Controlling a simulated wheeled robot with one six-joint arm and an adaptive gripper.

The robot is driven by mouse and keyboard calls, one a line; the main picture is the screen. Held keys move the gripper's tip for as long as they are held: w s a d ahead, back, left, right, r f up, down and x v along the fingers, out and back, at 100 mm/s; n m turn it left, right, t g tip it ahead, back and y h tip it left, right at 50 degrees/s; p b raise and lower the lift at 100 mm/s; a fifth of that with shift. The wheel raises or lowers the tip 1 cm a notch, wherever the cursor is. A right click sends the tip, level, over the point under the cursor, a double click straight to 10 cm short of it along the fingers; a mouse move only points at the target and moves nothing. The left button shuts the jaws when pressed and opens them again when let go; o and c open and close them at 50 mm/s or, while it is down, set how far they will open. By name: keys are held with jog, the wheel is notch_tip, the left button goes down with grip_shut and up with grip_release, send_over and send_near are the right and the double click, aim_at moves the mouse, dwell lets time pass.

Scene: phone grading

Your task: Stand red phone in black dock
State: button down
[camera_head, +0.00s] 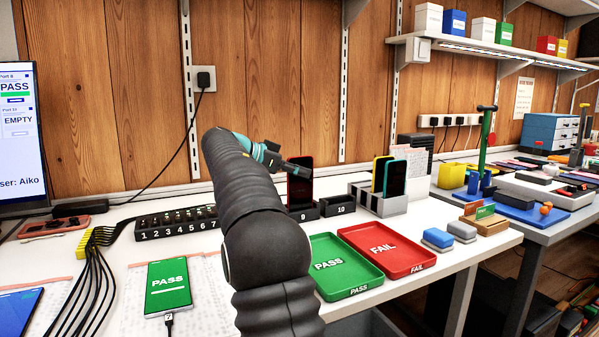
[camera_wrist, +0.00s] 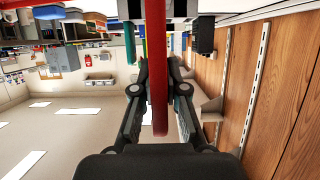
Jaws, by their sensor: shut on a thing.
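The red phone (camera_head: 301,188) is upright, its dark screen facing the head camera. Its lower end meets the top of the black dock marked 9 (camera_head: 304,215); I cannot tell whether it rests fully in the slot. My gripper (camera_head: 296,166) is shut on the phone's upper part, reaching in from the left. In the wrist view the red phone (camera_wrist: 158,100) shows edge-on between the two fingers of my gripper (camera_wrist: 159,72). My arm hides part of the dock row.
An empty black dock marked 10 (camera_head: 339,205) stands to the right. A grey holder (camera_head: 379,204) with yellow and teal phones is beyond it. Green PASS (camera_head: 345,288) and red FAIL (camera_head: 402,264) trays lie in front. A numbered black hub (camera_head: 176,224) is left.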

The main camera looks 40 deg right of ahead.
jog(key=shift+f, duration=0.15)
jog(key=shift+f+b, duration=0.5)
jog(key=shift+b, duration=0.05)
jog(key=c, duration=1.1)
grip_release()
jog(key=shift+c, duration=0.2)
jog(key=shift+r+p, duration=2.8)
jog(key=shift+r, duration=0.7)
